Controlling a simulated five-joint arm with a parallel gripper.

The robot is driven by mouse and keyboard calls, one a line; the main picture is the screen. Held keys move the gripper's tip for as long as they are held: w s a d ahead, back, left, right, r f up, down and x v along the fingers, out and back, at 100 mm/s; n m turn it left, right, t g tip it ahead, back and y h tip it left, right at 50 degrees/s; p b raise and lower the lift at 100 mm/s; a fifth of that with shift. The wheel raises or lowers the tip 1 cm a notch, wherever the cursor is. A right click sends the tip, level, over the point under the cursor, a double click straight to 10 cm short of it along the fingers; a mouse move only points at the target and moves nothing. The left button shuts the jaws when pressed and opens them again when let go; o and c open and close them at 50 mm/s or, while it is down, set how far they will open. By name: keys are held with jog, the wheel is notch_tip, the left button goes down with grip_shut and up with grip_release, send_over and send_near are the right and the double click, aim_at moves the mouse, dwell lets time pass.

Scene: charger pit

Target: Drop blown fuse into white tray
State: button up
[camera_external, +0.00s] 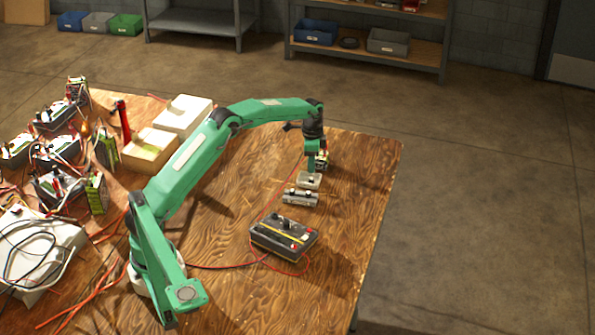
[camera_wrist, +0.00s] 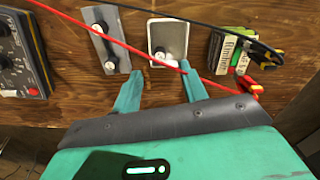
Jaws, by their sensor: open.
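The small white tray (camera_wrist: 174,36) lies just beyond my fingertips in the wrist view. It also shows below my gripper in the external view (camera_external: 309,181). A small dark and light piece (camera_wrist: 157,56), which looks like the fuse, lies inside the tray near its close edge. My gripper (camera_wrist: 161,69) is open, with its fingers apart and nothing held between them. In the external view my gripper (camera_external: 317,168) points down at the tray's far side. A grey fuse holder (camera_wrist: 105,42) with two dark round clips lies left of the tray, and no fuse is visible between the clips.
A red wire (camera_wrist: 120,42) crosses above the holder and tray. A dark meter (camera_external: 284,234) stands closer on the table. A green and white pack (camera_wrist: 225,48) and clips lie right of the tray.

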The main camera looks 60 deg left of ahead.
jog(key=shift+r, duration=1.35)
jog(key=s+d+r+n+t, duration=0.1)
jog(key=s+d+r+n, duration=0.1)
jog(key=s+d+r, duration=0.5)
jog(key=s+d+r+n+t, duration=0.1)
jog(key=s+d+r+t, duration=0.15)
jog(key=s+r, duration=0.65)
jog(key=s+d+f+n+t, duration=0.1)
jog(key=s+d, duration=0.2)
jog(key=s, duration=0.7)
jog(key=s+d+n+t, duration=0.1)
jog(key=s+d+n, duration=0.1)
jog(key=s, duration=0.9)
jog(key=shift+d+f, duration=0.4)
jog(key=shift+d, duration=0.5)
